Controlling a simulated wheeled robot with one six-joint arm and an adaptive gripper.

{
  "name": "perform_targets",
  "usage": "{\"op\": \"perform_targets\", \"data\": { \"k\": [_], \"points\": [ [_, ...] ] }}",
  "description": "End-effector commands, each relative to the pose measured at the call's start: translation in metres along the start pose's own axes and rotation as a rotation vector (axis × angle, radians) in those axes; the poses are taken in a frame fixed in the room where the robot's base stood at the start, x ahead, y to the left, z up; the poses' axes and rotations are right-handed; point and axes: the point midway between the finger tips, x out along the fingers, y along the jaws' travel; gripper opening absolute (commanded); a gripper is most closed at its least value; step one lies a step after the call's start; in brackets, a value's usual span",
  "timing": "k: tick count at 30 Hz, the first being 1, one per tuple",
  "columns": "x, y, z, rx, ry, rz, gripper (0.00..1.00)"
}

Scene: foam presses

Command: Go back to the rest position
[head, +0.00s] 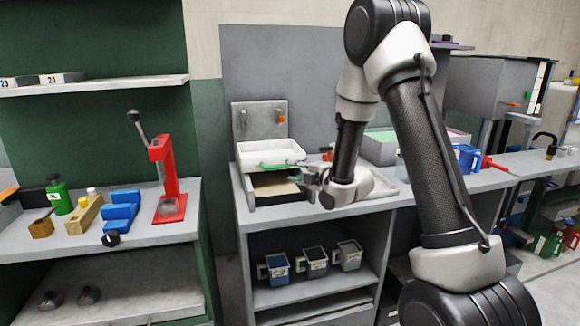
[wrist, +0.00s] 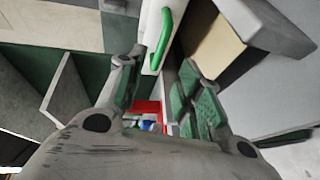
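Whether a finger touches the tray cannot be told. My arm is folded down from above and hides part of the counter.
Below the tray is an open slot with a tan board (head: 273,187). Several handled cups stand on the shelf under the counter, including a blue one (head: 277,268). A red lever press (head: 167,180) stands on the left bench. The gap between benches is clear.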

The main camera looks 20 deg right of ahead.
Motion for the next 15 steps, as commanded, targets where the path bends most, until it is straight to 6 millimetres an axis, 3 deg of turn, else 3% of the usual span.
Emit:
{"op": "perform_targets", "data": {
  "k": [5, 8, 11, 15],
  "points": [
    [-0.002, 0.003, 0.001, 0.009, -0.007, -0.007, 0.35],
    [-0.011, 0.016, 0.006, 0.059, -0.042, -0.044, 0.35],
    [-0.033, 0.037, 0.016, 0.169, -0.119, -0.115, 0.35],
    [-0.091, 0.064, 0.028, 0.413, -0.284, -0.228, 0.35]
  ]
}}
